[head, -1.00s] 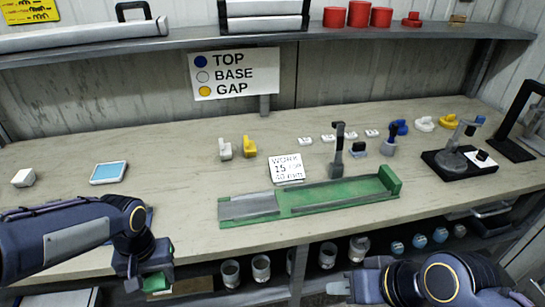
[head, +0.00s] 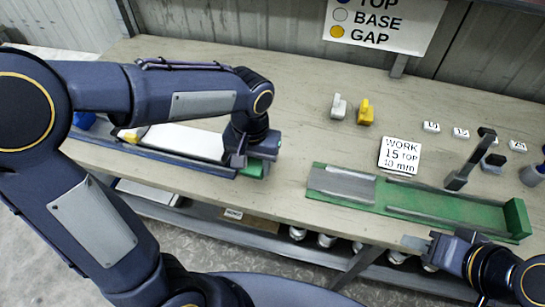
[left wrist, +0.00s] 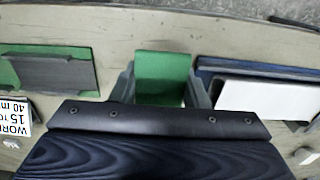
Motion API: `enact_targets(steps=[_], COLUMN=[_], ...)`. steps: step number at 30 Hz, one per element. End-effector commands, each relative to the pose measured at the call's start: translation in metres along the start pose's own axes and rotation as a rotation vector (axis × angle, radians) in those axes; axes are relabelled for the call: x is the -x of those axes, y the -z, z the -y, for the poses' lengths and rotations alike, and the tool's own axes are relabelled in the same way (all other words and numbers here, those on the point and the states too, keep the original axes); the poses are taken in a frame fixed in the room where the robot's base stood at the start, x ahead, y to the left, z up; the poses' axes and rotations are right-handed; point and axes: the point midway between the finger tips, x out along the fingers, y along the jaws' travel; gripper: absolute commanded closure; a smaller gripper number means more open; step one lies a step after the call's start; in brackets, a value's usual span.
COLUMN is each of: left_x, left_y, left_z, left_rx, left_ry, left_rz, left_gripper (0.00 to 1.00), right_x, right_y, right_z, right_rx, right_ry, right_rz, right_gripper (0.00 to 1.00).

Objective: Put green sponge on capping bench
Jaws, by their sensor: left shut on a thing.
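My left gripper (head: 252,152) is shut on the green sponge (head: 254,168), over the front part of the wooden capping bench (head: 290,110). In the left wrist view the green sponge (left wrist: 162,72) sits between the two fingers, with bench top around it. I cannot tell whether its underside touches the bench. My right gripper (head: 424,250) is in front of the bench's front edge, at the lower right of the head view, and no object shows in it. Its finger gap is too small to judge.
A green channel stand (head: 450,205) is right of the sponge, a blue tray with a white slab (head: 180,142) left. A work card (head: 400,155), white and yellow pieces (head: 365,112) and a dark upright post (head: 468,165) stand behind. Bare bench lies between sponge and channel stand.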

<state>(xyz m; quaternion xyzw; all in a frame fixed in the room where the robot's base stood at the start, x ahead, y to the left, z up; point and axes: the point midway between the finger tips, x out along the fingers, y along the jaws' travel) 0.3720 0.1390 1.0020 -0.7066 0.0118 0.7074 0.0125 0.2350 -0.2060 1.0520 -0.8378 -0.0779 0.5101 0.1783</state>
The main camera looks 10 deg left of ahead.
Motion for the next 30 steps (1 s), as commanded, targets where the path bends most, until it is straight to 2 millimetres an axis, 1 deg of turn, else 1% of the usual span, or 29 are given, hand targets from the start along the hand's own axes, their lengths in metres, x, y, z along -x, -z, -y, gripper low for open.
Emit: enact_targets(steps=[1,4,7,9,12,17,18,21,24,30], left_x=[-0.005,-0.016,-0.039,-0.050,-0.061,-0.071,-0.075,-0.091,-0.102,-0.105], left_y=[0.013,0.037,0.052,0.062,0.072,0.080,0.083,0.082,0.082,0.082], left_z=[0.000,-0.002,-0.003,-0.004,-0.004,-0.005,-0.005,-0.005,-0.005,-0.005], left_rx=[0.003,0.002,0.002,0.001,0.001,0.001,0.001,0.000,0.000,0.000], left_ry=[0.003,0.002,0.002,0.001,0.000,0.000,0.000,0.001,0.001,-0.001], left_rz=[0.005,0.005,0.006,0.005,0.001,0.001,0.001,0.003,0.002,-0.001], left_gripper=[0.77,0.77,0.77,0.77,0.77,0.77,0.77,0.77,0.77,0.77], right_x=[0.004,0.008,0.009,0.011,0.012,0.013,0.014,0.015,0.015,0.015], right_y=[0.002,0.004,0.005,0.006,0.006,0.007,0.007,0.008,0.008,0.008], right_z=[0.002,0.004,0.004,0.005,0.006,0.006,0.006,0.007,0.007,0.007], right_rx=[0.000,0.000,0.000,0.000,0.000,0.000,0.000,0.000,0.000,0.000], right_ry=[0.000,0.000,0.000,0.000,0.000,0.000,0.000,0.000,0.000,0.000], right_rz=[0.000,0.000,0.000,0.000,0.000,0.000,0.000,0.000,0.000,0.000], right_gripper=[0.64,0.64,0.64,0.64,0.64,0.64,0.64,0.64,0.64,0.64])
